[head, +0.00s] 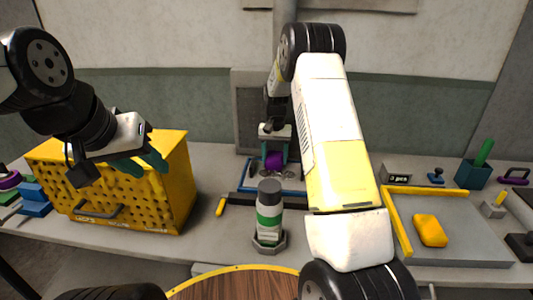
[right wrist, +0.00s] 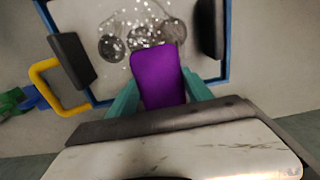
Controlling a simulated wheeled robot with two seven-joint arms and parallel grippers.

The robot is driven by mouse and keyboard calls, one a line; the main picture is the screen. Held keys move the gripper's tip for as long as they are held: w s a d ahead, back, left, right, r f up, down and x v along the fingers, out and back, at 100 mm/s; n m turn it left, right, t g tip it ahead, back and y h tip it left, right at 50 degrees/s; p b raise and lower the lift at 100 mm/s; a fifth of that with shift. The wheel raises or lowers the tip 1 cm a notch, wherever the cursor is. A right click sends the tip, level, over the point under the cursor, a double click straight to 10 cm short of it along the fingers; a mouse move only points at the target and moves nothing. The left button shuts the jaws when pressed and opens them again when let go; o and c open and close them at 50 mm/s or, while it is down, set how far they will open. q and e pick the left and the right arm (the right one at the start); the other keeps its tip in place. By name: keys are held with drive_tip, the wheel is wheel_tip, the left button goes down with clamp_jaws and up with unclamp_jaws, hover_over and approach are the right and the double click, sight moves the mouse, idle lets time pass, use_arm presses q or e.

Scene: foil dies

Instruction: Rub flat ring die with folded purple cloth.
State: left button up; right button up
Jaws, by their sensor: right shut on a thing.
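The folded purple cloth (head: 274,160) is held between the teal fingers of my right gripper (head: 273,152), above the blue-edged tray. In the right wrist view the cloth (right wrist: 158,78) sits upright between both fingers (right wrist: 158,95). Its far end is at or over the dark round dies (right wrist: 112,47), scattered with pale specks. I cannot tell which one is the ring die or whether the cloth touches it. My left gripper (head: 141,163) is open and empty, beside the top of the yellow perforated box.
The yellow box (head: 172,175) stands at left. A green-and-white bottle (head: 269,215) stands in front of the blue-edged tray (head: 243,174). Dark blocks (right wrist: 72,60) (right wrist: 210,28) flank the dies. At right, a yellow-edged grey tray (head: 460,243) holds a yellow block (head: 430,230).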

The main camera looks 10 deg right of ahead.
sight(274, 163)
drive_tip(key=shift+f, duration=0.15)
drive_tip(key=shift+s, duration=0.1)
drive_tip(key=shift+s+a+f, duration=0.15)
drive_tip(key=shift+s+a, duration=0.1)
drive_tip(key=shift+s, duration=0.6)
drive_tip(key=shift+s+a+f, duration=0.15)
drive_tip(key=shift+s+a, duration=0.1)
drive_tip(key=shift+s, duration=0.9)
drive_tip(key=shift+c, duration=0.6)
drive_tip(key=shift+s+a+r, duration=0.1)
drive_tip(key=shift+s+a, duration=0.25)
drive_tip(key=shift+s, duration=0.85)
drive_tip(key=shift+s+a+r, duration=0.1)
drive_tip(key=shift+s+a, duration=0.25)
drive_tip(key=shift+s, duration=0.8)
drive_tip(key=shift+s+a, duration=0.35)
drive_tip(key=shift+s, duration=0.85)
drive_tip(key=r, duration=0.5)
drive_tip(key=shift+w, duration=0.2)
drive_tip(key=shift+r, duration=0.65)
